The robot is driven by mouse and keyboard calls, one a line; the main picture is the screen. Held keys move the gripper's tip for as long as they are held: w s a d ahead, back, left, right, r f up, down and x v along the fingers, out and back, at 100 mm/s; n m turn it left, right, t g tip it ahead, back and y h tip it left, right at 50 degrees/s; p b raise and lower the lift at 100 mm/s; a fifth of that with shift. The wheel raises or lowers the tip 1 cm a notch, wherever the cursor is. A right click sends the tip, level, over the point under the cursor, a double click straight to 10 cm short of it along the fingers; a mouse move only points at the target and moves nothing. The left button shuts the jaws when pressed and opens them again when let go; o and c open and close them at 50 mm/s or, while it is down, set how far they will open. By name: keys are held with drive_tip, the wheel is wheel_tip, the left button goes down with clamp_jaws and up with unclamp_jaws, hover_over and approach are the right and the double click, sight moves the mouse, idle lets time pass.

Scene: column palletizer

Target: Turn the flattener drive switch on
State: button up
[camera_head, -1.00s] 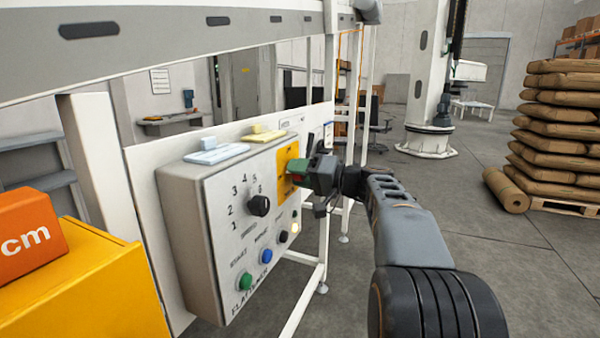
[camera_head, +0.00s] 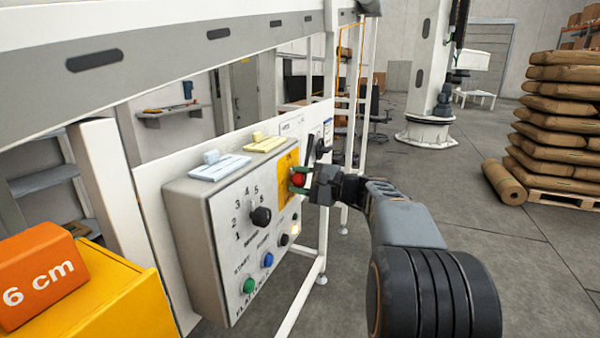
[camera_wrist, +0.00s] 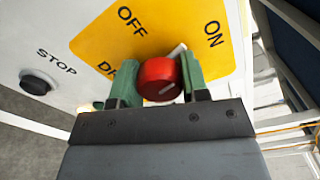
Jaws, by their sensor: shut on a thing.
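The flattener drive switch is a red knob (camera_head: 297,180) on a yellow plate (camera_head: 286,165) at the right of the grey control box (camera_head: 210,232). The wrist view shows the red knob (camera_wrist: 158,76) close up, with white marks, below the words OFF and ON on the yellow plate (camera_wrist: 100,45). A white mark behind the knob points between the two words; the exact setting is hard to tell. My gripper (camera_head: 303,180) is shut on the knob, its green fingers (camera_wrist: 190,75) on opposite sides of it. The fingers hide the knob's edges.
The box also carries a black selector (camera_head: 260,216), a green button (camera_head: 249,286), a blue button (camera_head: 267,260) and a black stop button (camera_head: 283,240). An orange block (camera_head: 40,281) sits on a yellow box at lower left. Open floor lies right, before stacked sacks (camera_head: 560,140).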

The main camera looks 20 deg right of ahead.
drive_tip(key=shift+r+m+p, duration=0.1)
drive_tip(key=shift+m+p, duration=1.05)
drive_tip(key=shift+m, duration=0.75)
drive_tip(key=o, duration=0.9)
drive_tip(key=v, duration=1.3)
drive_tip(key=shift+s+d, duration=0.3)
